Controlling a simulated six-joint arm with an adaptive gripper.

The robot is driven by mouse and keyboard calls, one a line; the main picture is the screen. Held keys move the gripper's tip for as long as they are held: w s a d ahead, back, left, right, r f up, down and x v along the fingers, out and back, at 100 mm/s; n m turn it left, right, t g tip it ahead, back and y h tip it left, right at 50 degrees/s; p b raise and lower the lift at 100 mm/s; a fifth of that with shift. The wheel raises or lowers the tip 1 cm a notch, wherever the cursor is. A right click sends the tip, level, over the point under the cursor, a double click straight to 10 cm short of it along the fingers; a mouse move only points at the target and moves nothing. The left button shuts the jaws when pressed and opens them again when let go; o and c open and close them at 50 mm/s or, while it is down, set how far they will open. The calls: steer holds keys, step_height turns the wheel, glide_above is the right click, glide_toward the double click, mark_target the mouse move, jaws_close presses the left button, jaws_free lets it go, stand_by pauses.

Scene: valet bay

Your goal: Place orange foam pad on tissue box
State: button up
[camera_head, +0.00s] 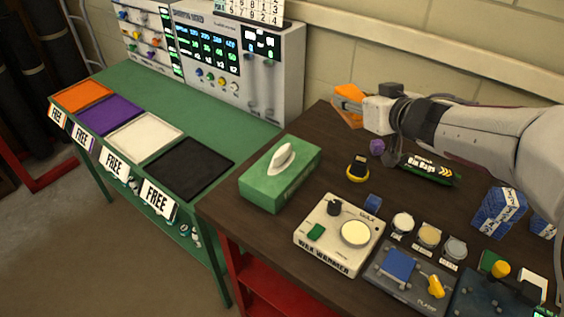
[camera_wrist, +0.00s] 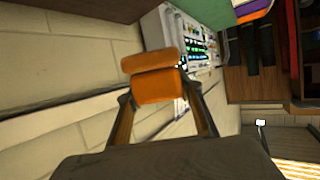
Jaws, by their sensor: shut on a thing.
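My gripper (camera_head: 358,100) is at the back of the dark brown table, near the wall. It is shut on the orange foam pad (camera_head: 348,91), which sticks out past the fingertips. In the wrist view the pad (camera_wrist: 153,78) sits between the two fingers of my gripper (camera_wrist: 160,98), with a thicker rolled part at its outer end. The green tissue box (camera_head: 270,189) stands at the table's left edge, in front of and left of my gripper. A white tissue (camera_head: 284,157) pokes up from its top. The pad is apart from the box.
A white wax warmer (camera_head: 318,245), a black-and-yellow round item (camera_head: 357,170), a purple piece (camera_head: 377,147) and a dark green bag roll (camera_head: 430,168) lie on the table. A green bench (camera_head: 215,118) with coloured mats is left. A grey machine (camera_head: 250,80) stands behind.

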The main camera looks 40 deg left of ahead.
steer(key=s+a+n+g+y, duration=0.1)
steer(key=s+a+n+g, duration=0.1)
steer(key=s+a, duration=0.85)
glide_above(282, 163)
steer(key=shift+f, duration=2.6)
steer(key=shift+f, duration=3.1)
steer(key=shift+f, duration=1.9)
steer(key=shift+f, duration=0.1)
